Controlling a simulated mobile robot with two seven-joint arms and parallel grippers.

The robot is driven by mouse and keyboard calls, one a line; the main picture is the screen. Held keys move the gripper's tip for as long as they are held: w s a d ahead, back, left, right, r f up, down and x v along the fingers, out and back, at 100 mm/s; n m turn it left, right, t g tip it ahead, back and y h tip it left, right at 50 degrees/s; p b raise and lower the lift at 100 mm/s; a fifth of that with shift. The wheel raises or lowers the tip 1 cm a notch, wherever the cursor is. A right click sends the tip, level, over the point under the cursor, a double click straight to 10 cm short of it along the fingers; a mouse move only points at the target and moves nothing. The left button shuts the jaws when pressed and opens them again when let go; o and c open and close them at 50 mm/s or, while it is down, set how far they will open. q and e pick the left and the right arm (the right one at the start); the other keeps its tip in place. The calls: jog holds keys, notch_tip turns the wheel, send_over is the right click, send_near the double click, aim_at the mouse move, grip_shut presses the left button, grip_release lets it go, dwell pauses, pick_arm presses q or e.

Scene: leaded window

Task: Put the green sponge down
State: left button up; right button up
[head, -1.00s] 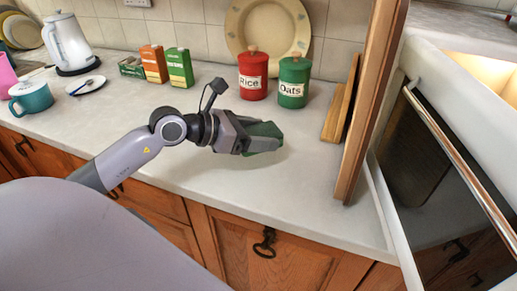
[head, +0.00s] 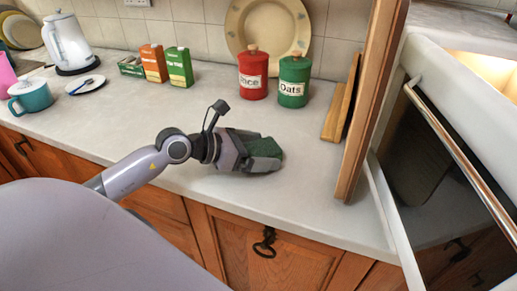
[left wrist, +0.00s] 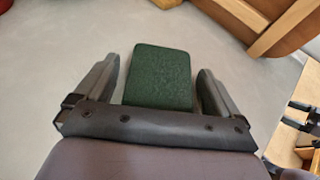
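The green sponge (head: 258,147) is a dark green block that appears to lie on the pale worktop (head: 200,215), near its front edge. My left gripper (head: 262,158) is low over the worktop, with its fingers on either side of the sponge. In the left wrist view the sponge (left wrist: 160,75) lies between the two fingers of the left gripper (left wrist: 160,80). A clear gap shows beside the left finger and a narrower one beside the right, so the gripper is open. The sponge's near end is hidden behind the gripper body. My right gripper is not in view.
A red rice canister (head: 252,76) and a green oats canister (head: 293,82) stand behind the sponge, before a large plate (head: 268,22). Wooden boards (head: 341,100) and a wooden panel (head: 368,100) stand to the right. The worktop left of the gripper is mostly clear.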

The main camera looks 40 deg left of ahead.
pick_arm(q)
jog(key=shift+r, duration=0.25)
jog(key=shift+s+a, duration=0.15)
jog(key=shift+s, duration=0.05)
jog(key=shift+b+v, duration=0.45)
jog(key=shift+v, duration=5.3)
